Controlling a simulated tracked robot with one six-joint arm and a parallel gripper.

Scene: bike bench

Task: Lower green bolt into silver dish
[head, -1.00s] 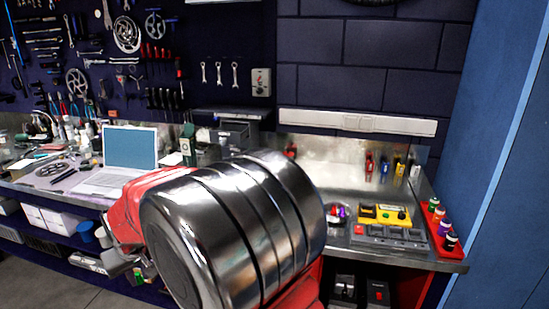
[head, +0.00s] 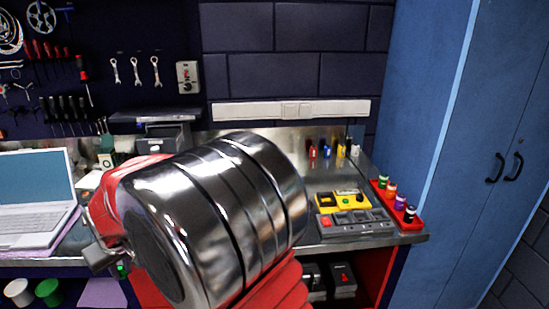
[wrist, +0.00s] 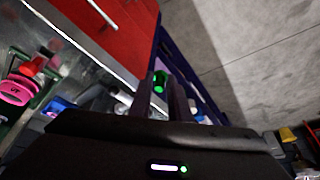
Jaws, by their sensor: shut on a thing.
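My gripper (wrist: 160,97) is shut on the green bolt (wrist: 160,80), which sits between the fingertips in the wrist view. In the head view, the bolt (head: 122,271) shows as a small green spot below my gripper (head: 104,256), at the left of my arm. It is held in the air in front of the bench's front edge. I cannot make out the silver dish now; my large shiny arm link covers that part of the bench in the head view.
A yellow box (head: 343,201) and a grey switch panel (head: 355,223) stand on the bench to the right. A red rack (head: 410,222) holds several colour-topped items. A laptop (head: 35,190) lies at the left. A blue cabinet (head: 440,110) stands at the right.

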